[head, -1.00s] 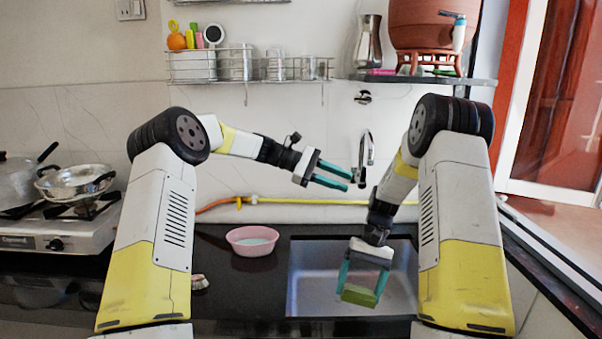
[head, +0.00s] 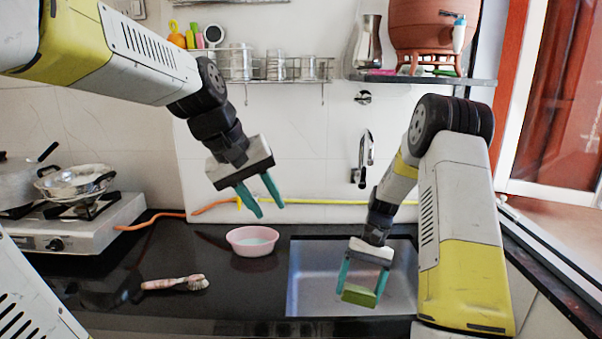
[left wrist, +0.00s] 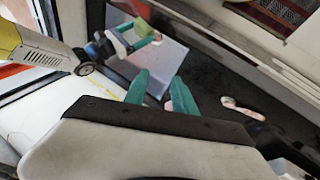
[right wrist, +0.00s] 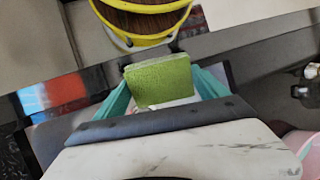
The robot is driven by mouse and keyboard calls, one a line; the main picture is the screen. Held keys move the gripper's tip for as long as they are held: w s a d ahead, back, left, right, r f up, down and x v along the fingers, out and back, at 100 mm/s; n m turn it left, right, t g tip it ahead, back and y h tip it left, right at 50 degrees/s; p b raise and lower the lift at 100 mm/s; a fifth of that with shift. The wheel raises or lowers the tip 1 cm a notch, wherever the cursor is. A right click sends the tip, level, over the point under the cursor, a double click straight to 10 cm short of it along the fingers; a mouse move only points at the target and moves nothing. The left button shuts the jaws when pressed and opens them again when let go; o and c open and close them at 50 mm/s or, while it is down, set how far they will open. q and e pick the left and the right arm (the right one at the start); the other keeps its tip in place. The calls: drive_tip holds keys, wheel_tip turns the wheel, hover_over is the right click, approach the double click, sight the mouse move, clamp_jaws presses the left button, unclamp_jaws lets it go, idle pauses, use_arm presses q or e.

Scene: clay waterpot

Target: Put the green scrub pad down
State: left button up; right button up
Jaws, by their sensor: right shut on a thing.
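The green scrub pad (head: 358,294) is held between the teal fingers of my right gripper (head: 362,284), over the sink (head: 310,282). In the right wrist view the pad (right wrist: 160,80) sits between both fingertips, its flat green face showing. My left gripper (head: 262,207) is open and empty, pointing down in front of the wall, above and near the pink bowl (head: 252,248). In the left wrist view its two teal fingers (left wrist: 160,90) are apart with nothing between them. I cannot tell how high the pad is above the sink floor.
A pink-handled brush (head: 175,283) lies on the black counter left of the sink. The tap (head: 363,155) is on the wall behind the sink. The stove with pans (head: 75,182) stands at the far left. Bare counter (head: 240,290) lies between brush and sink.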

use_arm(q)
drive_tip(key=s+a+f+m+t+y, duration=0.2)
drive_tip(key=s+a+f, duration=0.1)
drive_tip(key=s+a, duration=0.4)
drive_tip(key=s, duration=0.3)
drive_tip(key=shift+a+m+t, duration=0.2)
drive_tip(key=shift+m+t, duration=0.2)
